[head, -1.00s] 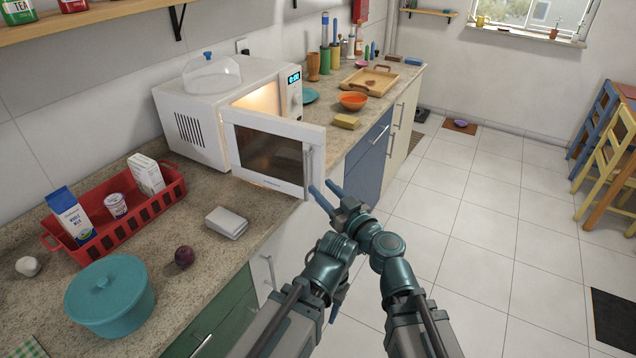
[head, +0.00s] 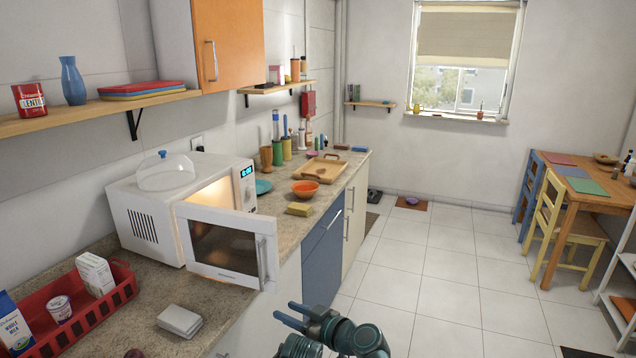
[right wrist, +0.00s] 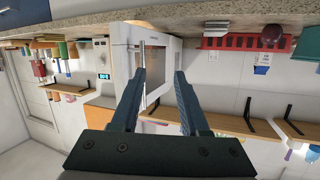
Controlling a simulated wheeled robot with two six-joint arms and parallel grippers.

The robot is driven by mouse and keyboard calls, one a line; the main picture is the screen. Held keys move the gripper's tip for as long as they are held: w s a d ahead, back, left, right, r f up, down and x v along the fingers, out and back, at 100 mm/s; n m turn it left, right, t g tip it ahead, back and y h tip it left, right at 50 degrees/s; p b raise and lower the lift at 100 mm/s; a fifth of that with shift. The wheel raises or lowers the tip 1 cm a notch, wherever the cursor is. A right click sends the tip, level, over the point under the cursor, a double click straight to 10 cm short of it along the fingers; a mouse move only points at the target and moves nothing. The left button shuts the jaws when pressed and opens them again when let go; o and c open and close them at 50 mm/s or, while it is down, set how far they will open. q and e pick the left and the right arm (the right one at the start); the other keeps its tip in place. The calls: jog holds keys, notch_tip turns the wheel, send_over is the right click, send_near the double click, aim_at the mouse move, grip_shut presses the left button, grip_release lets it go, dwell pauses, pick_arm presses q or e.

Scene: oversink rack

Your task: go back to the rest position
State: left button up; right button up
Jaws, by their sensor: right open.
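My right gripper (head: 285,311) is at the bottom centre of the head view, open and empty, out in front of the counter edge. In the right wrist view its two fingers (right wrist: 160,74) stand apart with nothing between them. The microwave (head: 150,215) stands on the counter with its door (head: 228,250) swung open and its inside lit. The gripper is below and to the right of the door, apart from it in the head view.
A red basket (head: 122,290) with cartons and a tub, and a grey-white folded item (head: 180,320), are on the counter at left. An orange bowl (head: 305,189), a yellow sponge (head: 299,209) and a wooden tray (head: 325,168) lie beyond the microwave.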

jog(key=s+d+f+m+g+h, duration=0.3)
jog(key=s+d+f+g+h, duration=0.15)
jog(key=d+f, duration=0.55)
jog(key=s+d+f+m+g+h, duration=0.2)
jog(key=s+d+f+m+h, duration=0.1)
jog(key=d, duration=0.4)
jog(key=s+d+f+m+g+h, duration=0.3)
jog(key=d+f+h, duration=0.1)
jog(key=d, duration=0.3)
jog(key=s+a+r+n+h+p, duration=0.1)
jog(key=s+a+r+n+p, duration=0.2)
jog(key=a, duration=0.7)
notch_tip(320, 180, up, 3)
jog(key=s+p, duration=0.2)
jog(key=shift+s+a+n+p, duration=0.3)
jog(key=shift+s+a+n, duration=0.05)
jog(key=shift+a+n, duration=0.05)
